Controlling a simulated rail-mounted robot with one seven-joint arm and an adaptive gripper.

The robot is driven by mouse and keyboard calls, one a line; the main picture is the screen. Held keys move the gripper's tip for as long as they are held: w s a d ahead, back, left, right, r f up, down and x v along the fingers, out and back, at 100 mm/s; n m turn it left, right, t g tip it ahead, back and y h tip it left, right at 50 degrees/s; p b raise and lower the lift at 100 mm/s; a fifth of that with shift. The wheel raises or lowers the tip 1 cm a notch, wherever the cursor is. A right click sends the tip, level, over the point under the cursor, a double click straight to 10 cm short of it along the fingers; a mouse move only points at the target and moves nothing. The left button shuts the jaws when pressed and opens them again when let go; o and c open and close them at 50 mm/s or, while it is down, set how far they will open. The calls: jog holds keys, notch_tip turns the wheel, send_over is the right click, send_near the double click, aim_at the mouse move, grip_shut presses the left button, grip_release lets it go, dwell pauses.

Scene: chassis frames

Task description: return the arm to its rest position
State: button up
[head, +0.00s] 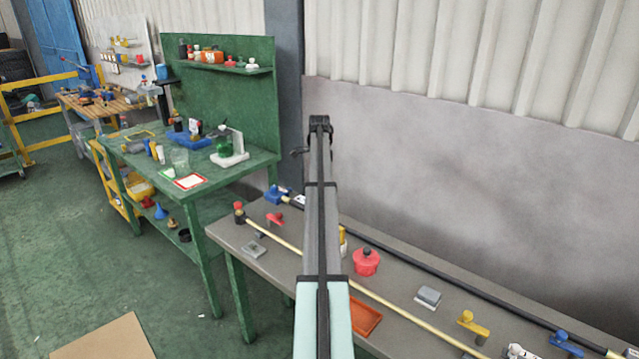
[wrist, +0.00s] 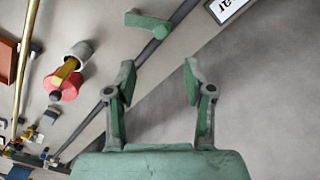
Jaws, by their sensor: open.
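My arm (head: 322,250) reaches straight up and away from the bottom middle of the head view, over the grey bench. Its far end shows dark against the wall, and I cannot make out the fingers there. In the wrist view my gripper (wrist: 159,78) has two green fingers spread apart with nothing between them. Bench and wall surface show beyond the fingers, so the gripper is clear of the objects.
The grey bench (head: 390,262) holds a red pot (head: 366,262), a grey block (head: 428,297), an orange tray (head: 365,317) and long rods. A green workbench (head: 215,178) with glassware stands left. The wall (head: 450,180) rises behind. Green floor (head: 60,250) is open at left.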

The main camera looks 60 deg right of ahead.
jog(key=w+a+f+n, duration=0.4)
jog(key=a+f, duration=0.2)
jog(key=a, duration=0.6)
jog(key=w+a+f+n, duration=0.35)
jog(key=a+f, duration=0.25)
jog(key=a, duration=0.6)
jog(key=w+a+f+n, duration=0.4)
jog(key=w+a+f, duration=0.15)
jog(key=a, duration=0.65)
jog(key=s+a+f+n, duration=0.2)
jog(key=a+f+n, duration=0.15)
jog(key=a, duration=0.65)
jog(key=s+a+f+n, duration=0.3)
jog(key=a+n, duration=0.1)
jog(key=a, duration=0.6)
jog(key=s+a+f+n, duration=0.2)
jog(key=a+f+n, duration=0.15)
jog(key=a, duration=0.75)
jog(key=s+a+f+n, duration=0.4)
jog(key=s+a+n, duration=0.3)
jog(key=s+a, duration=0.55)
jog(key=s+f+g, duration=0.3)
jog(key=s+f, duration=0.6)
jog(key=s, duration=0.4)
jog(key=s+f+g, duration=0.3)
jog(key=s+f, duration=0.5)
jog(key=s, duration=0.6)
jog(key=shift+a+f+g, duration=0.4)
